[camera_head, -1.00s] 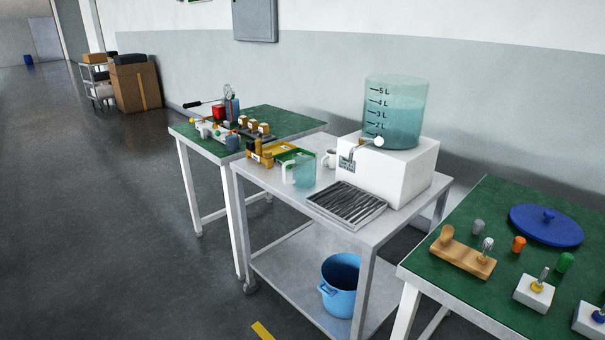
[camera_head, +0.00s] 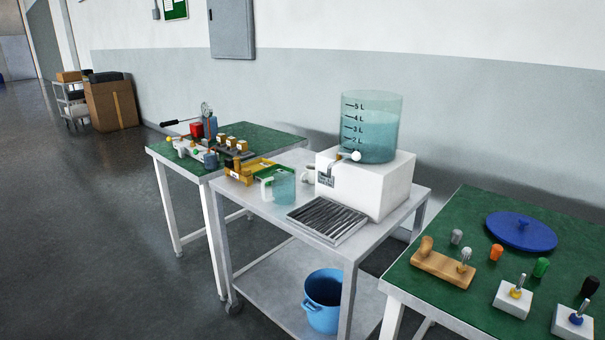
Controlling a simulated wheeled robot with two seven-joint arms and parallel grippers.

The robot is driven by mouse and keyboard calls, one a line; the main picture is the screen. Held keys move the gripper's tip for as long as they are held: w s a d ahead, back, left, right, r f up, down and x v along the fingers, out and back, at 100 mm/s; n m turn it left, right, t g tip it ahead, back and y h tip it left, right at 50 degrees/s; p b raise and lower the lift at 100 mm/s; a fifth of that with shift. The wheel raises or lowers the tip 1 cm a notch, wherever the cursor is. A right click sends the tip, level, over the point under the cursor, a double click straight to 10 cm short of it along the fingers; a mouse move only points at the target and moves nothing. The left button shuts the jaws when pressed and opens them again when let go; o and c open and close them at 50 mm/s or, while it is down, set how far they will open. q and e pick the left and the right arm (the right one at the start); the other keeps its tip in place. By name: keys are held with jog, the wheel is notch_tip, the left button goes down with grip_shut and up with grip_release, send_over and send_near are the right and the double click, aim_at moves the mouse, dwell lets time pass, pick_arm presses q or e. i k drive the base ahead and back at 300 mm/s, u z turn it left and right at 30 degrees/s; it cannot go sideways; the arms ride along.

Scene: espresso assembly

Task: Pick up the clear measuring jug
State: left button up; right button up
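The clear measuring jug (camera_head: 284,188) stands upright on the grey metal cart (camera_head: 243,203), near its left end. It looks bluish and see-through, with a pale handle on its left side. Neither of my grippers shows in the head view, so nothing is seen touching the jug.
A white block (camera_head: 365,186) with a large graduated water tank (camera_head: 371,128) stands at the cart's right. A blue pot (camera_head: 323,300) sits on the lower shelf. Green-topped tables (camera_head: 275,139) (camera_head: 440,215) flank the cart. Floor at the left is clear.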

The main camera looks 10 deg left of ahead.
aim_at(282, 179)
jog(key=u, duration=0.4)
jog(key=i, duration=1.3)
jog(key=z, duration=0.6)
